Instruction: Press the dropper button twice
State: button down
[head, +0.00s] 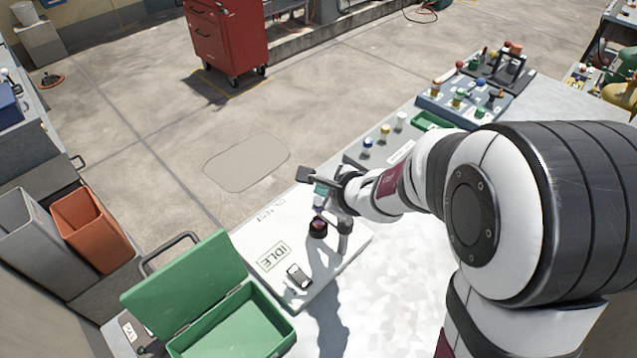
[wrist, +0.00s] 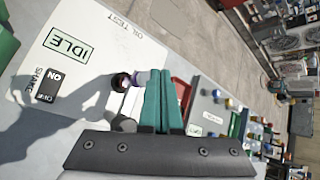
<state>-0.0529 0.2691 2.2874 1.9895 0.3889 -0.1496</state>
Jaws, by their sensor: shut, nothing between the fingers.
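A white board (head: 258,238) marked OIL TEST lies on the bench; it also shows in the wrist view (wrist: 85,25). On it stands a small black round piece with a purple top (head: 318,227), which looks like the dropper button. In the wrist view a dark-rimmed round piece (wrist: 121,82) shows just left of my fingertips. A pale post (head: 344,236) stands beside it. My gripper (head: 320,195) has teal fingers, shut and empty, above and close to the button. The wrist view also shows its fingers (wrist: 160,75). I cannot tell whether they touch the button.
The board carries an IDLE sign (head: 273,257) and a black-and-white ON/OFF switch (head: 298,275). An open green box (head: 275,311) stands at the board's left front. A grey panel with coloured knobs (head: 370,157) lies behind my wrist. Bare bench lies in front of the board.

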jog(key=shift+f, duration=0.1)
jog(key=shift+f, duration=0.35)
jog(key=shift+f, duration=0.6)
dwell(0.7)
jog(key=shift+r, duration=1.05)
jog(key=shift+r, duration=0.1)
jog(key=shift+r, duration=2.4)
